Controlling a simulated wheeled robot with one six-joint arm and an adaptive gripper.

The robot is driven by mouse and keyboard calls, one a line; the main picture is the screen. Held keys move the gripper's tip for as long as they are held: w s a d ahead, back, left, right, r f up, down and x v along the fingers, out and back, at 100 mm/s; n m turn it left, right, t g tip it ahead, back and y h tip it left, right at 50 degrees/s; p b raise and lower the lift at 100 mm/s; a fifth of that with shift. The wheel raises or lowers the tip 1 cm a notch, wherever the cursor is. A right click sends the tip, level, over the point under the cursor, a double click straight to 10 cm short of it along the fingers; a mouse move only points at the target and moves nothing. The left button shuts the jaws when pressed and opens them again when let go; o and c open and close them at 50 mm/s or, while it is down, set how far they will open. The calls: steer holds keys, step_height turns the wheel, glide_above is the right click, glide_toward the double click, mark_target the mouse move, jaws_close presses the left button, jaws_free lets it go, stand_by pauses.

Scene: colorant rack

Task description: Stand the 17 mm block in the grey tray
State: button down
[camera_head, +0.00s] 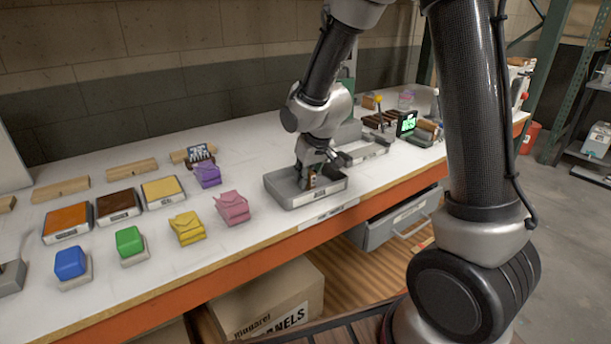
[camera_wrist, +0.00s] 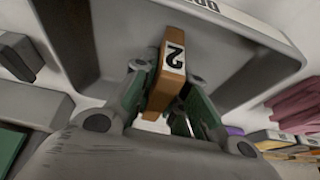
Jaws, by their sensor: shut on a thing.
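My gripper (camera_head: 314,172) points down over the grey tray (camera_head: 283,200), inside its rim. In the wrist view my gripper (camera_wrist: 160,108) has its two fingers closed on an orange-brown wooden block (camera_wrist: 159,95). The block has a white label with a dark mark like a 2 on its end; I cannot read 17 on it. The tray (camera_wrist: 265,38) shows around and beyond the block, with its rim label cut off. A small part of the block also shows in the head view (camera_head: 312,181). Whether its lower end touches the tray floor is not clear.
Further left are green (camera_head: 129,241) and blue (camera_head: 70,262) blocks on stands. An open holder (camera_head: 362,154) and a small green-lit display (camera_head: 406,124) stand to the right.

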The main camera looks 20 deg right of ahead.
steer(key=c, duration=1.4)
jaws_free()
steer(key=shift+c, duration=0.2)
steer(key=shift+s+r, duration=0.1)
steer(key=shift+r, duration=0.35)
steer(key=v, duration=1.1)
steer(key=s+d+r+m, duration=0.1)
steer(key=s+d+r, duration=0.1)
steer(key=s+d, duration=0.2)
steer(key=s+d+r+m, duration=0.1)
steer(key=s+d, duration=0.4)
steer(key=s, duration=0.6)
steer(key=s+d+r+m+h, duration=0.1)
steer(key=s+d+r, duration=0.3)
steer(key=s, duration=0.4)
steer(key=shift+d, duration=0.35)
